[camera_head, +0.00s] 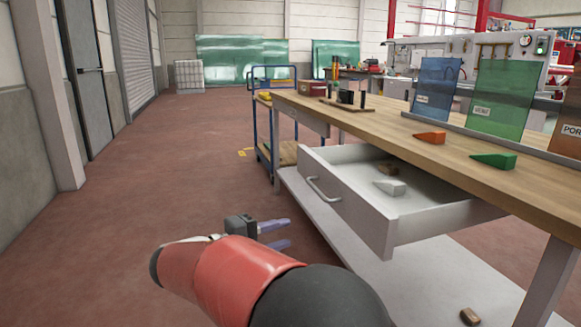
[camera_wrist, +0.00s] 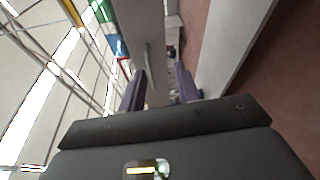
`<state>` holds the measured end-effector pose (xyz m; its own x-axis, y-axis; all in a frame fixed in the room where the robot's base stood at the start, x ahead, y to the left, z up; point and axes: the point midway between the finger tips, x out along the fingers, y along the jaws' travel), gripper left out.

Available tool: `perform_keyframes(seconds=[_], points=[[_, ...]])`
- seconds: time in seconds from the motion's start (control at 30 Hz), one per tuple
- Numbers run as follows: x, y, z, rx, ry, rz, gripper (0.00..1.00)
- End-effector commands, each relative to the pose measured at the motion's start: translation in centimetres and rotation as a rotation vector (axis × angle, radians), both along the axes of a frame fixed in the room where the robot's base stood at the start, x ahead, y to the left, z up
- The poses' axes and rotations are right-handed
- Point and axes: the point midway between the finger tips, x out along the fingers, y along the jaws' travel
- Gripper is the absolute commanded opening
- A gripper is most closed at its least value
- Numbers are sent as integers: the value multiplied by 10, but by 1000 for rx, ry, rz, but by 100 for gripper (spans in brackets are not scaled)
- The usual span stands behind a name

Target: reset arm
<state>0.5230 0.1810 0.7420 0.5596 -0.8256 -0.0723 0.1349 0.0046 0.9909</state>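My gripper (camera_head: 277,235) is in front of the workbench, to the left of the open drawer in the head view, with its two purple fingers apart. In the wrist view my gripper (camera_wrist: 160,92) also shows spread fingers and nothing between them. My red and black arm reaches up from the bottom of the head view. The fingers look apart from the drawer and the bench.
The drawer (camera_head: 345,205) is pulled out, holding a white wedge (camera_head: 392,187) and a brown wedge (camera_head: 388,169). On the workbench (camera_head: 385,124) are an orange wedge (camera_head: 430,137) and a green wedge (camera_head: 494,160). A blue trolley (camera_head: 263,130) stands behind. Floor at left is clear.

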Motion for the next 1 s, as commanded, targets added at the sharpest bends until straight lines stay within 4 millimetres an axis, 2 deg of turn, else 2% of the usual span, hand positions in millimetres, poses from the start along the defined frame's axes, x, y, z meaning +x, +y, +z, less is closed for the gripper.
perform_keyframes(seconds=[0.03, 0.17, 0.27, 0.4, 0.5, 0.63, 0.7, 0.8, 0.9, 1.0], points=[[-3, -19, 1, 37, 28, -25, 32], [-15, -63, -3, 152, 112, -83, 32], [-33, -100, -9, 275, 180, -130, 32], [-77, -155, -23, 520, 269, -201, 32], [-115, -181, -35, 719, 300, -234, 32], [-166, -198, -49, 995, 282, -253, 32], [-191, -199, -55, 1138, 245, -251, 32], [-218, -195, -61, 1312, 165, -236, 32], [-234, -189, -65, 1439, 82, -218, 32], [-243, -184, -66, 1516, 18, -201, 32]])
